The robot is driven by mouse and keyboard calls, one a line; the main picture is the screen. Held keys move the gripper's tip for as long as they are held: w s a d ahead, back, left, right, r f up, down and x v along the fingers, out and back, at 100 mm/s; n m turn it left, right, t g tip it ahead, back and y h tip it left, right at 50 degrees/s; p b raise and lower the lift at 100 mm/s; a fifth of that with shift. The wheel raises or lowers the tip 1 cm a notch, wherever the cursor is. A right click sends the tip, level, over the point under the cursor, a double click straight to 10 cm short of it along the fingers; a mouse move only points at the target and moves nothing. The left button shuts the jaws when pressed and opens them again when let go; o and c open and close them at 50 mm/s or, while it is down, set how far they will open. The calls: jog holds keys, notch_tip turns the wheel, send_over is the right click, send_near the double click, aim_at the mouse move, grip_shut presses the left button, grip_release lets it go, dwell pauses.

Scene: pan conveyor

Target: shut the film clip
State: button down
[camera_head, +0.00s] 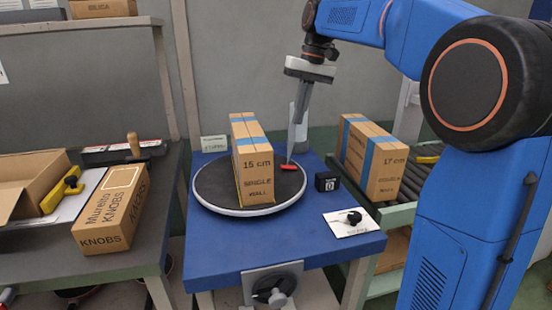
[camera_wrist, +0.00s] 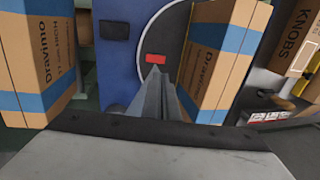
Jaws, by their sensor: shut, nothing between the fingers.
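A small red piece, which looks like the film clip (camera_head: 289,167), lies near the right edge of the dark round turntable (camera_head: 215,187). In the wrist view the red clip (camera_wrist: 155,58) shows just past my fingertips. My gripper (camera_head: 290,157) points down at it with its fingers closed together and nothing between them. In the wrist view my gripper (camera_wrist: 155,72) also shows shut. I cannot tell whether the tips touch the clip, or whether the clip is open or shut.
A taped carton (camera_head: 257,177) stands on the turntable just left of my gripper. Another carton (camera_head: 382,174) stands on the conveyor (camera_head: 398,213) at right. A black cube (camera_head: 327,182) and a white card with a black knob (camera_head: 352,219) sit on the blue table (camera_head: 310,240).

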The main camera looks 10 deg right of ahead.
aim_at(285, 167)
jog(key=shift+w+a, duration=0.1)
jog(key=shift+a, duration=0.1)
jog(key=x, duration=1.4)
dwell(0.3)
